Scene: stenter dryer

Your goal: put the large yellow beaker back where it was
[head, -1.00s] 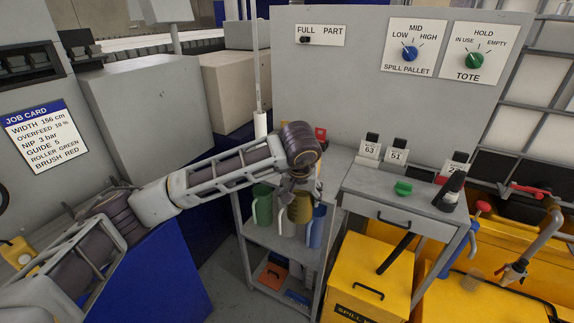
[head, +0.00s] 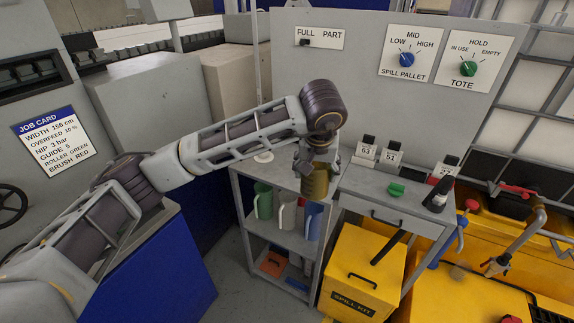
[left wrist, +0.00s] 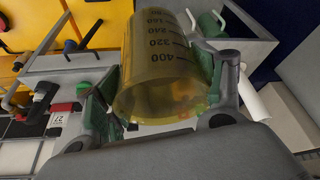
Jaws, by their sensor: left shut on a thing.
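The large yellow beaker (head: 314,182) is a see-through yellow vessel with dark graduation marks. It hangs below my left gripper (head: 318,158), in front of the right side of the shelf rack's top (head: 275,172). In the left wrist view the beaker (left wrist: 155,70) fills the middle between the two fingers of the gripper (left wrist: 160,95), which is shut on it. Its marks up to 400 face the camera. A green jug (head: 263,201), a white jug (head: 287,212) and a blue jug (head: 313,221) stand on the rack's middle shelf. My right gripper is not in view.
A grey bench (head: 385,198) with numbered bottles (head: 390,152) and a green item (head: 396,190) adjoins the rack on the right. A yellow spill kit box (head: 360,270) stands below it. A grey panel (head: 350,80) rises behind.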

